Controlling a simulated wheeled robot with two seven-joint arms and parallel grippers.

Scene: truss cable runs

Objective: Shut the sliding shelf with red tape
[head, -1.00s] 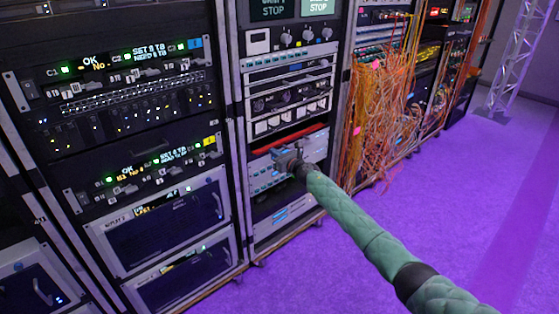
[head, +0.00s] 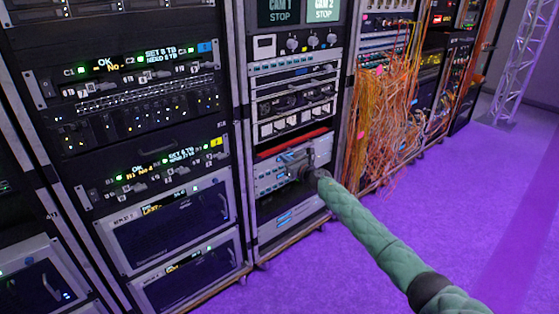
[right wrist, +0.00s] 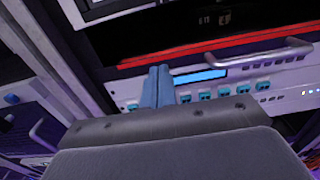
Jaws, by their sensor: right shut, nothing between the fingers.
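The red-taped shelf (head: 290,143) shows as a red strip across the middle rack, above a light grey unit with blue buttons. In the right wrist view the red strip (right wrist: 225,47) runs along a dark opening. How far out the shelf stands I cannot tell. My right gripper (head: 288,159) is in front of the grey unit, just below the red strip, and hides part of that unit. In the right wrist view its fingers (right wrist: 157,86) are together and empty, with the tips just below the strip; contact is unclear. My left gripper is not in view.
The grey unit (right wrist: 270,83) has a protruding handle (right wrist: 258,55) and a blue display. A tangle of orange cables (head: 375,115) hangs right of the rack. Black rack units (head: 130,125) stand to the left. The purple floor (head: 450,200) in front is clear.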

